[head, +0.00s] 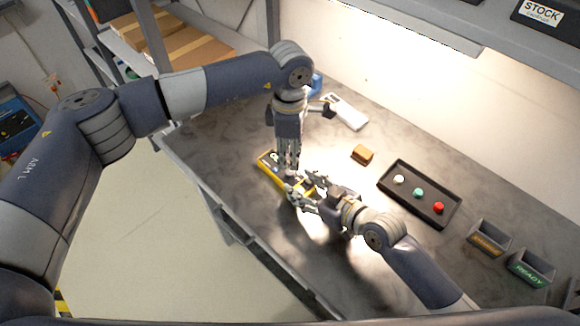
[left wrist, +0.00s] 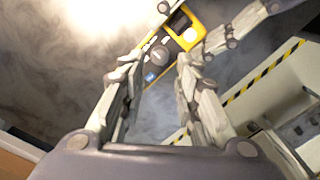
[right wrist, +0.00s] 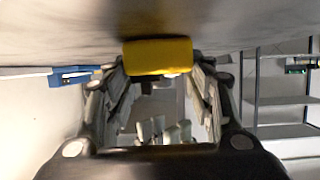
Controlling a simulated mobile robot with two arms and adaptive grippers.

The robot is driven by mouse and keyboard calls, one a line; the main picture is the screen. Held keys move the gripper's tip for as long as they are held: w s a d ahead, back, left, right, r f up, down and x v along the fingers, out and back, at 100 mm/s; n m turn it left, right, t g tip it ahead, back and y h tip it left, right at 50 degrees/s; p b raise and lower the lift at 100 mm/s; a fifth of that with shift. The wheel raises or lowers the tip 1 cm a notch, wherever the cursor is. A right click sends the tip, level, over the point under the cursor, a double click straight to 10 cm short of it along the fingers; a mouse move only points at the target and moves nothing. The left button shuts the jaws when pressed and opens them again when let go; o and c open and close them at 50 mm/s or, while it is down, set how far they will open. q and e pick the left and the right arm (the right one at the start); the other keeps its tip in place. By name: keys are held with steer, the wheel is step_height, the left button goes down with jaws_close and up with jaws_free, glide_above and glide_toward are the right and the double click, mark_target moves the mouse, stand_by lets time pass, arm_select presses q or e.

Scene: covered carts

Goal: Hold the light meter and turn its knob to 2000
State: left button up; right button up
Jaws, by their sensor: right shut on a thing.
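The yellow light meter (head: 264,163) lies near the table's front edge, partly hidden by both grippers. In the left wrist view its yellow body (left wrist: 187,38) shows a dark round knob (left wrist: 158,56) and a small blue patch. I cannot read the knob's setting. My left gripper (head: 291,172) points down over the meter, its fingers apart, with the knob showing between the fingertips (left wrist: 158,62). My right gripper (head: 303,192) is shut on the meter's near end; in the right wrist view the yellow end (right wrist: 158,56) sits between its fingers.
A black tray (head: 392,187) holds a white, a teal and a red piece. A brown block (head: 362,154) and a white item (head: 346,112) lie farther back. Two labelled bins (head: 488,238) stand at the right. Table between meter and tray is mostly clear.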

mark_target(290, 172)
arm_select(q)
step_height(290, 172, down, 6)
steer(key=shift+f, duration=0.2)
steer(key=shift+c, duration=0.4)
jaws_close()
